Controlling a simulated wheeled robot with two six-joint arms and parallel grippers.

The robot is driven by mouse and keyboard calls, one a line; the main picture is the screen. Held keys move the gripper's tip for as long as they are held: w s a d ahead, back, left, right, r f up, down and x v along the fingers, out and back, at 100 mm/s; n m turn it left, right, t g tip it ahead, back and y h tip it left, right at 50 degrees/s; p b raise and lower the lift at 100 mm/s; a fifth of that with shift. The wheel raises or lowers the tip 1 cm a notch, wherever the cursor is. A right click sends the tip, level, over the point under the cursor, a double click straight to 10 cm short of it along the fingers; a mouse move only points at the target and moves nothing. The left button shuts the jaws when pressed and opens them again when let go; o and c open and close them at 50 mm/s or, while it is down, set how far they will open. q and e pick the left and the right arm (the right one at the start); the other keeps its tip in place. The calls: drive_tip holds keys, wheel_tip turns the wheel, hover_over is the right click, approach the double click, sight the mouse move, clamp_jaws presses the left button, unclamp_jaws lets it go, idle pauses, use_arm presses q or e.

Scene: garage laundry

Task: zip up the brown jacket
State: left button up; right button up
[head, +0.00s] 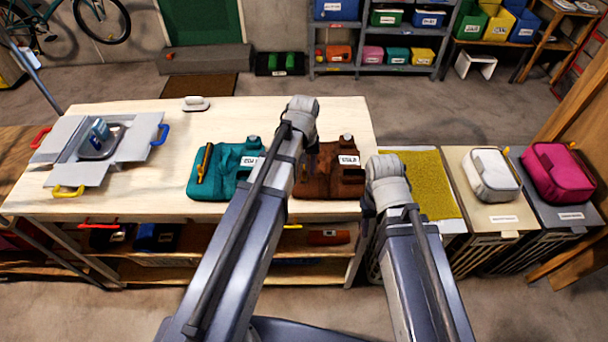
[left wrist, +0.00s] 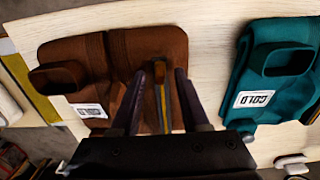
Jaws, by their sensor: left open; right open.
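The brown jacket (head: 328,178) lies on the pale wooden table, partly hidden by my left arm in the head view. In the left wrist view the brown jacket (left wrist: 118,58) lies flat with a white label near one edge. A thin orange-brown zip pull (left wrist: 160,85) stands on it. My left gripper (left wrist: 157,80) is open, with its two dark fingers on either side of the pull, apart from it as far as I can tell. My right gripper (head: 385,185) is at the table's right edge, beside the jacket; its fingers are mostly hidden under the wrist.
A teal jacket (head: 222,170) with an orange pull lies left of the brown one. An open grey box (head: 65,135) stands at the table's left. A white brush-like thing (head: 196,103) lies at the back. Bins with white (head: 491,172) and pink (head: 558,172) bags stand right.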

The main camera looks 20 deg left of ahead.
use_arm(q)
drive_tip(key=shift+f, duration=0.1)
drive_tip(key=shift+c, duration=0.3)
clamp_jaws()
idle(1.1)
